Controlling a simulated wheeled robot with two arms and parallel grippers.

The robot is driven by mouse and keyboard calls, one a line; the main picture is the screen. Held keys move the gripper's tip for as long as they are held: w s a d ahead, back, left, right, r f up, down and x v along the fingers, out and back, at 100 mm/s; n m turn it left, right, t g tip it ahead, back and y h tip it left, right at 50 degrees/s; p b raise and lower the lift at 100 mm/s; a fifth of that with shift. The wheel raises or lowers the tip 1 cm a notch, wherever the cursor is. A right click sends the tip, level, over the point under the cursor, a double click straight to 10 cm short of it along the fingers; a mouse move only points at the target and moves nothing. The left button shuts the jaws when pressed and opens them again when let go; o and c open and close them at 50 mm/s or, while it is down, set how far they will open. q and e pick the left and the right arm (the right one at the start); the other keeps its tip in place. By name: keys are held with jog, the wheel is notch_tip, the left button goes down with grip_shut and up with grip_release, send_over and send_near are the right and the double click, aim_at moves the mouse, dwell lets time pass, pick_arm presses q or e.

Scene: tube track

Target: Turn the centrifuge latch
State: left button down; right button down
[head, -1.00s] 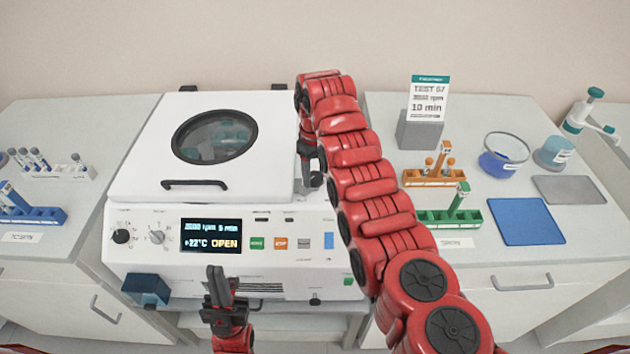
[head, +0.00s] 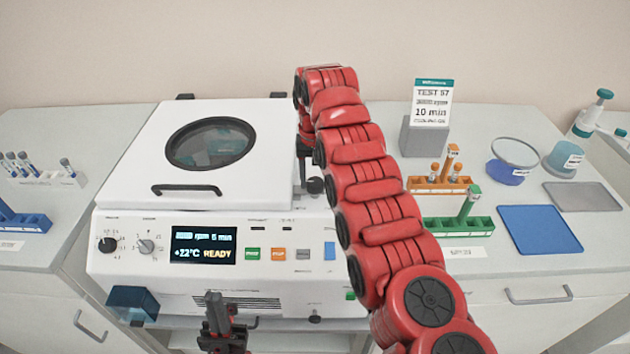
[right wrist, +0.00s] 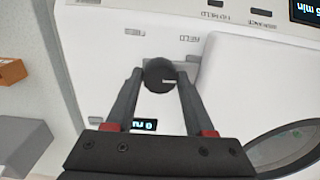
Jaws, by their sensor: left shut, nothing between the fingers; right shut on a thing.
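The white centrifuge (head: 140,284) stands on the left with its lid (head: 245,170) down. Its display (head: 203,246) reads READY. The latch (right wrist: 158,75) has a dark round knob at the lid's right side; it also shows in the head view (head: 315,186). My right gripper (right wrist: 159,76) is shut on this knob, one finger on each side. In the head view my red right arm partly hides it. My left gripper (head: 214,297) is shut and empty, low in front of the centrifuge's front panel.
On the right counter stand an orange rack (head: 425,184), a green rack (head: 480,228), a blue mat (head: 540,230), a glass dish (head: 512,160) and a sign (head: 432,102). More tube racks (head: 20,225) are at the left. A blue box (head: 133,303) sticks out below the dials.

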aim_at(315, 182)
dwell(0.3)
jog(key=shift+c, duration=1.3)
grip_release()
notch_tip(315, 182, up, 18)
jog(key=p, duration=1.6)
jog(key=shift+f, duration=0.25)
jog(key=shift+f, duration=0.1)
